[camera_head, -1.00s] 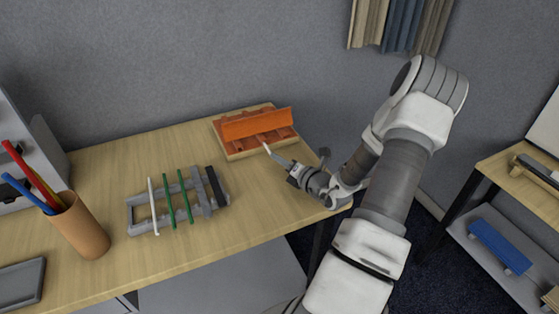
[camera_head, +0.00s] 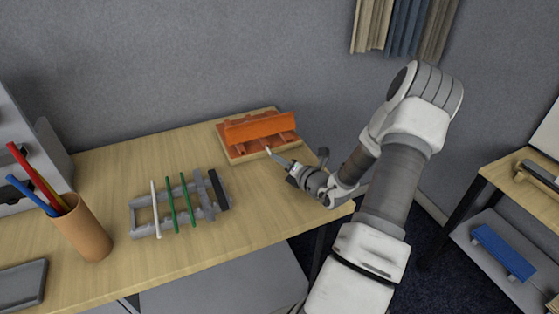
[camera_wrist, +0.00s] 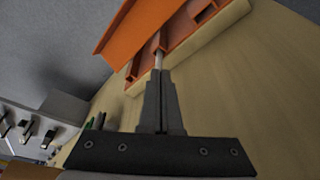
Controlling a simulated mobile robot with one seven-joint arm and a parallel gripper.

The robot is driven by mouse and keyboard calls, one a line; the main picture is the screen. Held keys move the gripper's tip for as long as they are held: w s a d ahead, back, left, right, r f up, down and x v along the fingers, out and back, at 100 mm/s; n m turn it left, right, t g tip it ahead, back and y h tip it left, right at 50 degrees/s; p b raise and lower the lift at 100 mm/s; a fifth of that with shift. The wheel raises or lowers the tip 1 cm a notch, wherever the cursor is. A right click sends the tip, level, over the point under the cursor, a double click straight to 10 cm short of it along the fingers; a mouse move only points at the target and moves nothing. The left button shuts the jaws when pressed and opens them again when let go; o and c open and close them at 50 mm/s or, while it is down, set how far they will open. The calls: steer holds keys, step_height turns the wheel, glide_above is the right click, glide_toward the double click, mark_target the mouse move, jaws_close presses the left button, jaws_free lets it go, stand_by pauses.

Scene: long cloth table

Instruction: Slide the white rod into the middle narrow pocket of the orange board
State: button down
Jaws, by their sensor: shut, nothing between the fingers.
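A white rod (camera_wrist: 158,60) points into the orange board (camera_wrist: 174,37), its near end sticking out of the front edge at the tips of my gripper (camera_wrist: 160,78). In the head view the rod is a short pale stub (camera_head: 268,150) in front of the orange board (camera_head: 282,142). My gripper (camera_head: 275,157) is shut with nothing held; its tips are close behind the rod's end. Touch cannot be made out. The rod's far end is hidden under the board's raised slanted panel (camera_head: 258,126), and I cannot tell for certain which pocket it is in.
A grey rack (camera_head: 206,209) holds another white rod (camera_head: 155,210), green rods (camera_head: 171,208) and a black bar (camera_head: 218,190). A brown pencil cup (camera_head: 82,230) stands at the left. The wooden table (camera_head: 262,208) is bare between rack and board.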

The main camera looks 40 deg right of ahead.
steer(key=shift+w+d, duration=0.2)
steer(key=shift+w, duration=0.6)
steer(key=shift+w+d, duration=0.2)
steer(key=shift+w, duration=0.55)
steer(key=shift+s+a+p, duration=0.15)
steer(key=shift+s+a, duration=0.05)
steer(key=shift+s, duration=0.6)
steer(key=shift+s+a+p, duration=0.15)
steer(key=shift+s, duration=0.65)
steer(key=s+r, duration=0.1)
steer(key=s, duration=0.4)
steer(key=s+r, duration=0.1)
steer(key=s, duration=0.5)
steer(key=s+r, duration=0.1)
steer(key=s, duration=0.4)
steer(key=shift+s+r, duration=0.1)
steer(key=shift+s, duration=0.25)
steer(key=shift+w, duration=0.1)
